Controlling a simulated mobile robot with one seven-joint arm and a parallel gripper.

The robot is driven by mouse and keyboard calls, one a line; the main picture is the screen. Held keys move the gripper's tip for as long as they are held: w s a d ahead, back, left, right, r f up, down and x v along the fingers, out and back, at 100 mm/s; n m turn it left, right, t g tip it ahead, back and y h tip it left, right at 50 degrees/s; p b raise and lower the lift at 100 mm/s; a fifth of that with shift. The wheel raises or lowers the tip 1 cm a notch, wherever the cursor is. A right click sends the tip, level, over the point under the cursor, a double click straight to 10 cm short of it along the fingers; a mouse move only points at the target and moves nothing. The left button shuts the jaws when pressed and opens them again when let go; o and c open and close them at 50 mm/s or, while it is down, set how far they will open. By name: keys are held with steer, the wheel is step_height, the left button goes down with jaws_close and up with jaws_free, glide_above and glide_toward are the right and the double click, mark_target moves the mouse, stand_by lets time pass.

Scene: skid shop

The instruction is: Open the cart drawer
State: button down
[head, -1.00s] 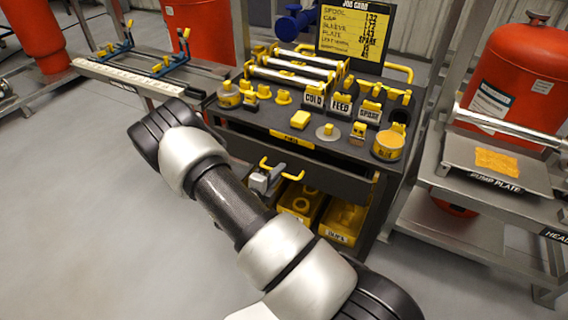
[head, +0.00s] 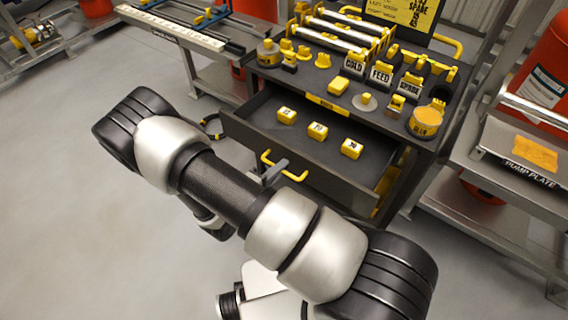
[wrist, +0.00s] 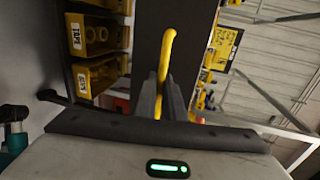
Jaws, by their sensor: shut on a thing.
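The cart drawer (head: 240,126) is pulled out from the dark cart (head: 440,160). Three small yellow blocks stand in it: one at the left (head: 287,115), one in the middle (head: 317,131) and one at the right (head: 351,149). The drawer has a yellow bar handle (head: 266,157) on its front, which also shows in the wrist view (wrist: 165,55). My gripper (head: 277,168) is at the handle, its fingers (wrist: 164,95) closed around the bar. My arm hides part of the drawer front and the cart's lower shelf.
The cart top holds yellow parts, labelled signs and a round yellow tin (head: 425,122). A metal bench with a pump plate (head: 530,165) stands at the right. Another bench (head: 190,35) stands at the back left.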

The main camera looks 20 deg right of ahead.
steer(key=c, duration=2.1)
jaws_free()
steer(key=p+v, duration=0.1)
steer(key=v, duration=1.6)
steer(key=shift+s+a, duration=0.1)
steer(key=shift+a, duration=0.15)
